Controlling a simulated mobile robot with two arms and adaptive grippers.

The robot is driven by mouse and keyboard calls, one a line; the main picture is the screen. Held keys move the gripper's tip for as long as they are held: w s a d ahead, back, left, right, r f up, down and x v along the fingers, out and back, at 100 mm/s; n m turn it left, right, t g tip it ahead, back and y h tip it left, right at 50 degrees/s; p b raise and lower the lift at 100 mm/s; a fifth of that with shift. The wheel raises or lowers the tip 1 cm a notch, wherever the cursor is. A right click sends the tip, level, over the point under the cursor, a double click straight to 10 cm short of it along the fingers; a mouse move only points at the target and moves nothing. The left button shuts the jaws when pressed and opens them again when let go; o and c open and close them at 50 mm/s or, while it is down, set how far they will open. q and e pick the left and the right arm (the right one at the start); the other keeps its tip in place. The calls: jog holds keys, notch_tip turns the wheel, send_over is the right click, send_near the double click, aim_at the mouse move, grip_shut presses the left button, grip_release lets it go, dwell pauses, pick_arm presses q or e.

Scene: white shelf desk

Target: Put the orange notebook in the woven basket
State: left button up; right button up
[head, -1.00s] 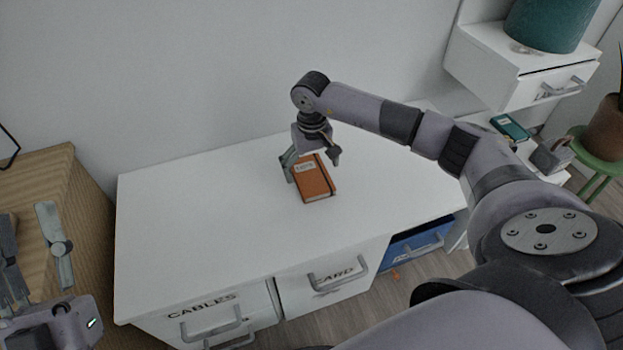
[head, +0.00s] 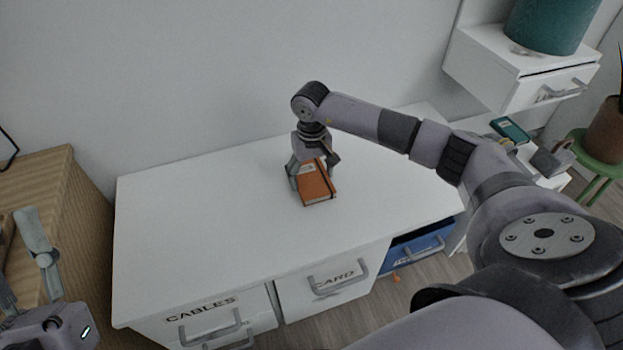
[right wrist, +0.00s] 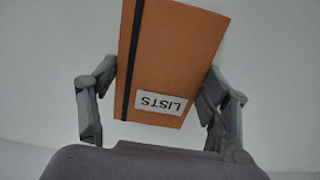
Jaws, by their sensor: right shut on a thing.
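The orange notebook (head: 318,185), with a dark elastic band and a white label, lies on the white desk top (head: 200,225). In the right wrist view the notebook (right wrist: 172,60) sits between the fingers, its label reading LISTS. My right gripper (head: 315,174) is shut on its far end from above. Whether the notebook is clear of the desk I cannot tell. My left gripper (head: 22,270) is at the lower left, fingers apart and empty. I cannot make out a woven basket in these views.
The desk front has drawers labelled CABLES (head: 202,309) and CARD (head: 330,280), plus a blue drawer (head: 420,248). A wooden cabinet (head: 60,180) stands at left. At right are a shelf unit (head: 490,65), a teal book (head: 510,130) and a plant pot (head: 607,130). Most of the desk top is clear.

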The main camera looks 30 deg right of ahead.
jog(key=c, duration=0.7)
jog(key=shift+o, duration=0.2)
jog(key=shift+r, duration=0.15)
